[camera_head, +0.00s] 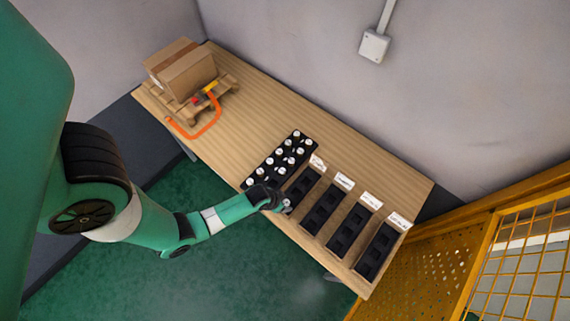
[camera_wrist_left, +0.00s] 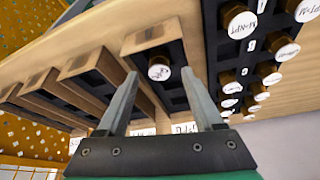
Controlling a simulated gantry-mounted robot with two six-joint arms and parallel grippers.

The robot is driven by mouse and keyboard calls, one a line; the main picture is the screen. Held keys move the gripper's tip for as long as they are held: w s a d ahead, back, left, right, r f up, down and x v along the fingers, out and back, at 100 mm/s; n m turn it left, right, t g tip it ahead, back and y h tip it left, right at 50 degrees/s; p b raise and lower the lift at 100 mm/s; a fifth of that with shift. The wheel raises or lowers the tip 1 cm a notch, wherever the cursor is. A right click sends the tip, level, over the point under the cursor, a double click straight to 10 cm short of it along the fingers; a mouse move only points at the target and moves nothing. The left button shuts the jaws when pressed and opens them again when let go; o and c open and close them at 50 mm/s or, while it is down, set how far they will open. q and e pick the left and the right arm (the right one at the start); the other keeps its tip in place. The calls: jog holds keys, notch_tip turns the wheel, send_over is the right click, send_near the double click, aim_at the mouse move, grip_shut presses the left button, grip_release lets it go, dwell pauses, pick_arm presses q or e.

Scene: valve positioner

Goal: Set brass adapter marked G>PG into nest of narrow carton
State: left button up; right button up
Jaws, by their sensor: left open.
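My left gripper (camera_head: 284,205) is at the front end of the carton (camera_head: 303,182) nearest the adapter rack. In the left wrist view the gripper (camera_wrist_left: 161,98) is open, with one finger on each side of an adapter (camera_wrist_left: 159,68) with a round white marked top. That adapter appears to sit in the front nest of the carton's black insert (camera_wrist_left: 172,92); its marking is too small to read surely. The fingers appear apart from it. The right gripper is not in view.
A black rack (camera_head: 268,168) of several white-topped brass adapters stands left of the cartons. Three more cartons (camera_head: 324,207) (camera_head: 349,230) (camera_head: 376,250) with empty-looking black inserts and white labels stand to the right. A boxed pallet (camera_head: 185,72) and orange strap (camera_head: 208,127) lie far left. Mid-table is clear.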

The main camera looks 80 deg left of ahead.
pick_arm(q)
jog(key=p+v, duration=0.5)
jog(key=v, duration=0.4)
jog(key=shift+d, duration=0.1)
